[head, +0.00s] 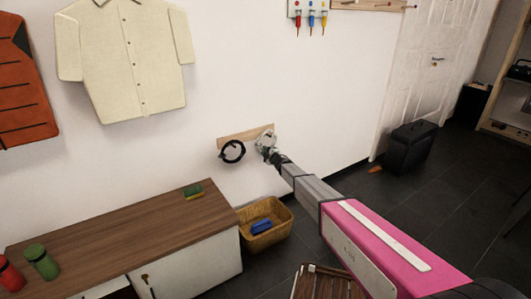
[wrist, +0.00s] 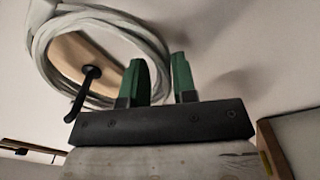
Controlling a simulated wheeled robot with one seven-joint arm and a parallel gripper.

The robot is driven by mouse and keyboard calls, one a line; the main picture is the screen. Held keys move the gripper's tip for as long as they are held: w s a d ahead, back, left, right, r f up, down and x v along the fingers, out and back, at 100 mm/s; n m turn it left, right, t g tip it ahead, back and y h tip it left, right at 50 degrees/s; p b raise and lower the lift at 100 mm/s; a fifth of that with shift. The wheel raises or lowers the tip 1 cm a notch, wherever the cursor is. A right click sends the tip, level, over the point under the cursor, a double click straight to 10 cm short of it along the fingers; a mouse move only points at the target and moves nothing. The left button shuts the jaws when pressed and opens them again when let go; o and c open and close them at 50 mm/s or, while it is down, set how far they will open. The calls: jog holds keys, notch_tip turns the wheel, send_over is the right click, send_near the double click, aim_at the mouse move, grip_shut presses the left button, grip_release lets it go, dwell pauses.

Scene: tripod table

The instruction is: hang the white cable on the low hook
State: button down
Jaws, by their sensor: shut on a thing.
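The white cable (head: 264,138) is a coiled ring at the right end of a small wooden wall board. In the wrist view the coil (wrist: 45,50) fills the upper left. My gripper (head: 272,149) is at the coil. Its green fingers (wrist: 160,75) are shut on the cable's right side, which they partly hide. A black hook (wrist: 90,75) on the board shows inside the ring's opening, and its end crosses in front of the ring's lower strand. I cannot tell whether the cable rests on the hook. In the head view my gripper and the cable hide this hook.
A black coil (head: 232,151) hangs at the left of the wooden board (head: 245,134). Below are a wicker basket (head: 270,234) with a blue thing in it and a brown-topped cabinet (head: 110,232). A black case (head: 410,147) stands by the door.

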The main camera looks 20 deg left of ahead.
jog(key=c, duration=0.8)
grip_release()
jog(key=s+d+m+g+h, duration=0.1)
jog(key=s+d+m+h, duration=0.4)
jog(key=d, duration=0.9)
jog(key=s+d+m+h, duration=0.4)
jog(key=s+d+m, duration=0.15)
jog(key=d, duration=0.95)
jog(key=s+d+m+g+h, duration=0.1)
jog(key=s+d+m+h, duration=0.4)
jog(key=d, duration=0.9)
jog(key=s+d+r+m+g, duration=0.1)
jog(key=s+d+m+g, duration=0.1)
jog(key=s, duration=0.7)
jog(key=s+d+r+m+g, duration=0.1)
jog(key=s+d+m+g, duration=0.2)
jog(key=s+d, duration=0.4)
jog(key=s+d+r+m+g, duration=0.1)
jog(key=s+d+m+g, duration=0.2)
jog(key=s, duration=0.9)
jog(key=shift+d+g, duration=0.9)
jog(key=shift+d, duration=0.2)
